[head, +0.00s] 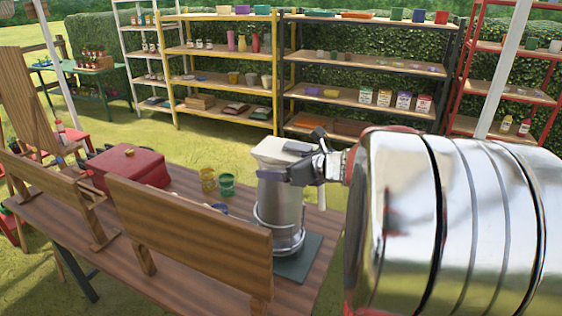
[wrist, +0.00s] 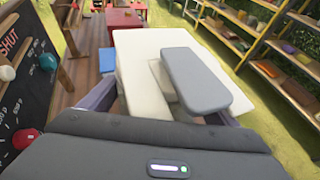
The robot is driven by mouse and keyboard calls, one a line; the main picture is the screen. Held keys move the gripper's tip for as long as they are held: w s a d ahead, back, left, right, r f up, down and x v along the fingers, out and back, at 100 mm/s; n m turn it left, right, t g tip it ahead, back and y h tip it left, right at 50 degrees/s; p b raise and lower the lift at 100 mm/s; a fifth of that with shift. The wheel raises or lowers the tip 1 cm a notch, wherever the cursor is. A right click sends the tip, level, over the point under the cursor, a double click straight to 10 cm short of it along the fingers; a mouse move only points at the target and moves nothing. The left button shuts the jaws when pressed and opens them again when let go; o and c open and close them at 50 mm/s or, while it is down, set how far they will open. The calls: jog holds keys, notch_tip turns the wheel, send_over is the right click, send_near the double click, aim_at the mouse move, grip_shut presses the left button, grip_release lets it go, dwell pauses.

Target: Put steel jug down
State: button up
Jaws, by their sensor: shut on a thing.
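The steel jug (head: 281,215) is a tall, upright metal cylinder at the right end of the wooden table. Its base is at the dark green mat (head: 297,262); I cannot tell whether it touches or hangs just above. My gripper (head: 300,165) is at the jug's top, shut on it, beside a pale cream block-like shape (head: 280,149). In the wrist view this cream shape (wrist: 150,75) lies between the fingers, with a grey slab (wrist: 195,80) over it. The jug's metal body is not clear in that view.
Left of the jug stand a green pot (head: 227,185), a yellow pot (head: 208,180) and a red box (head: 130,167). A wooden board (head: 190,240) stands along the table's front edge. Loaded shelves (head: 365,75) stand behind, apart from the table.

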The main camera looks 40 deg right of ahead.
jog(key=shift+r, duration=0.1)
jog(key=shift+f, duration=2.15)
jog(key=o, duration=2)
jog(key=shift+f, duration=0.25)
jog(key=shift+o, duration=0.2)
jog(key=v, duration=1.2)
